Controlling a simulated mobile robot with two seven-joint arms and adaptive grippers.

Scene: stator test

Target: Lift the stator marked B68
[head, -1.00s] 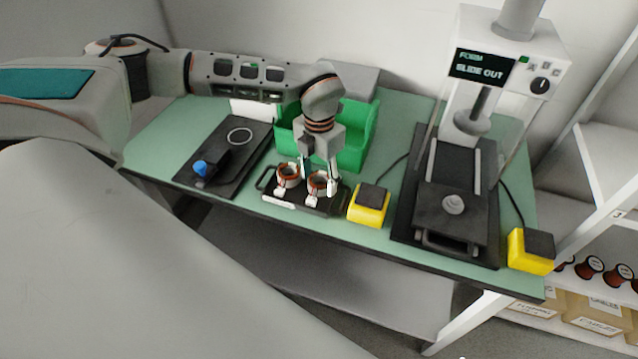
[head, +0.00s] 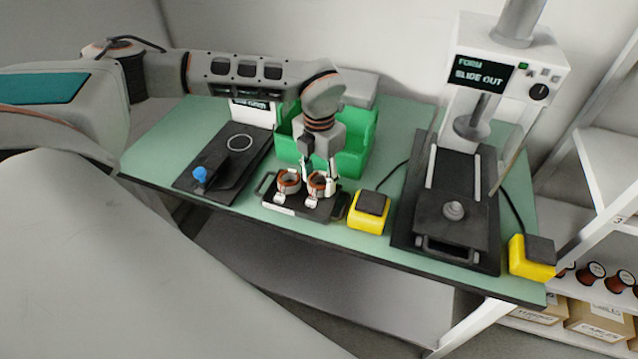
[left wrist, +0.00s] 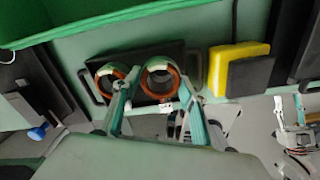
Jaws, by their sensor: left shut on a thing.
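Two stators with copper-coloured rings and white front parts stand side by side on a dark tray (head: 333,207). The left stator (head: 289,183) stands free of my grip. My left gripper (head: 321,181) comes down from above and is shut on the right stator (head: 317,188), one finger on either side. In the left wrist view the right stator (left wrist: 160,67) shows between the two fingers, with the left stator (left wrist: 106,72) beside it. I cannot read any marking on either stator. A grey and white mechanism (left wrist: 293,135) at the wrist view's right edge may be my right gripper; its jaws are unclear.
A green bin (head: 352,150) stands close behind the tray. A black plate with a blue knob (head: 200,174) lies to the left. A yellow box (head: 368,222) stands just right of the tray, then a press (head: 453,235) showing "SLIDE OUT". A second yellow box (head: 530,268) stands far right.

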